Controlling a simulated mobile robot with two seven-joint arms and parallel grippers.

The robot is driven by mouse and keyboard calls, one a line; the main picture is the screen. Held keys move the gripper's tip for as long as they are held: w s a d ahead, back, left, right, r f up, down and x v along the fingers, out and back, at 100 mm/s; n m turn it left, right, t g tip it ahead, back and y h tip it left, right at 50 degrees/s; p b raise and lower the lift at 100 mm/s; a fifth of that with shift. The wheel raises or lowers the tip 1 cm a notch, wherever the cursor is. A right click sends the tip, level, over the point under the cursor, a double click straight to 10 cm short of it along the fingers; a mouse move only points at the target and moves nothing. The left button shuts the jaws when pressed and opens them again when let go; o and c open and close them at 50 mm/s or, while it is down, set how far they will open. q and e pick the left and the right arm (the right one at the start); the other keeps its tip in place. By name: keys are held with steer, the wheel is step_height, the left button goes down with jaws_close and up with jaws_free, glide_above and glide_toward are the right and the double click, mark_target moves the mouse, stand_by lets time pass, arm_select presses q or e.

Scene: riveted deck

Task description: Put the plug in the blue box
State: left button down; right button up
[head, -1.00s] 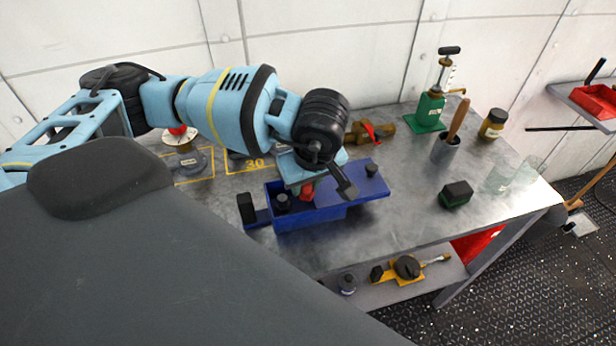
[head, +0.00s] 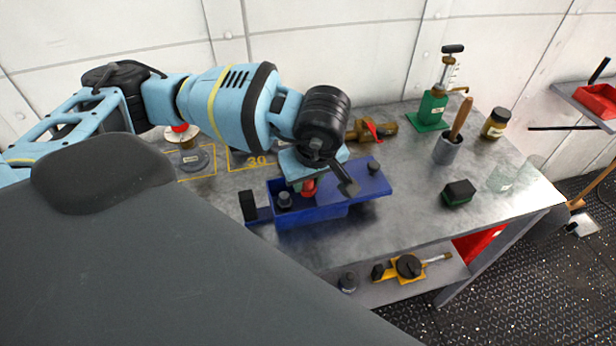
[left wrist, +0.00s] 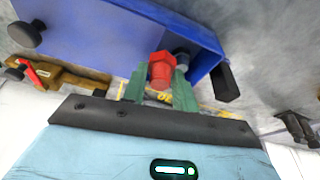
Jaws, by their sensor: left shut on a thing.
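My left gripper (head: 304,186) is shut on a red plug (head: 308,188), which has a hexagonal head in the left wrist view (left wrist: 161,70). The green fingers stand on both sides of it. The blue box (head: 318,213) lies on the metal bench, its left part open and a blue lid (head: 358,185) with a black knob over the right. The plug is at the opening of the box; I cannot tell whether it touches the bottom. A dark grey knobbed piece (head: 285,200) stands inside to its left. My right gripper is not in view.
A black-topped green block (head: 459,193), a grey cup with a wooden handle (head: 448,149), a green pump (head: 432,110) and a jar (head: 495,124) stand to the right. A brown piece with a red lever (head: 372,130) lies behind the box.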

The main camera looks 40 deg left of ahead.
arm_select(q)
steer(key=shift+f, duration=0.4)
steer(key=c, duration=1)
jaws_free()
steer(key=v, duration=0.8)
steer(key=shift+s+f, duration=0.1)
steer(key=shift+f, duration=0.05)
